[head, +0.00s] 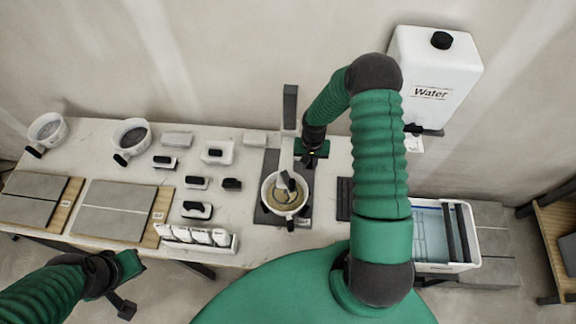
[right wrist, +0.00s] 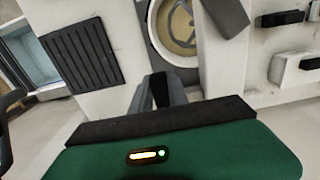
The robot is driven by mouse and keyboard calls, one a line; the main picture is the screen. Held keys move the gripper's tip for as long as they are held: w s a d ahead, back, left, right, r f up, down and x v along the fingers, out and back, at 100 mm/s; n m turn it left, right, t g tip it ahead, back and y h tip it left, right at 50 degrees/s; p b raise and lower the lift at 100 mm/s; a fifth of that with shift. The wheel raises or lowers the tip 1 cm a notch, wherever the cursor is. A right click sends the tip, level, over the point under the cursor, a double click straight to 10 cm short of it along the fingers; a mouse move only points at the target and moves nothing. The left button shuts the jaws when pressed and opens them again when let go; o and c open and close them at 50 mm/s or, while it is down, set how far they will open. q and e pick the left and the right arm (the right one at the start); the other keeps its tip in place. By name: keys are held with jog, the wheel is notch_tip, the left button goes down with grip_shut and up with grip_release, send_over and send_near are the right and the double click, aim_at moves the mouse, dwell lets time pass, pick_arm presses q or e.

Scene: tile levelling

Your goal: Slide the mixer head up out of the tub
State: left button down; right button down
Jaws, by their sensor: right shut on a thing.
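The tub (head: 268,205) is a pale round bowl of beige mix on a dark base plate. The mixer head (head: 284,181) has its pale paddle down inside the tub, below an upright stand (head: 290,108). In the right wrist view the ring-shaped paddle (right wrist: 182,22) shows in the tub (right wrist: 154,30). My right gripper (head: 312,156) is beside the stand, shut on the mixer head's dark grip (right wrist: 159,90); the grip is mostly hidden by the fingers. My left gripper (head: 122,300) is low at the left, away from the table things; its jaw opening is unclear.
A water container (head: 430,70) stands at the back right. A dark ribbed mat (head: 345,198) and a water bin (head: 468,232) lie right of the tub. Several small pale blocks, two bowls (head: 47,128) (head: 131,134) and grey tiles (head: 112,208) fill the left side.

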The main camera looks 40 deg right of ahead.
notch_tip(320, 180, up, 15)
jog(key=p, duration=1)
jog(key=shift+f, duration=0.2)
jog(key=c, duration=1.1)
grip_release()
jog(key=shift+f, duration=0.15)
notch_tip(320, 180, up, 7)
jog(key=p, duration=0.3)
jog(key=shift+w, duration=0.1)
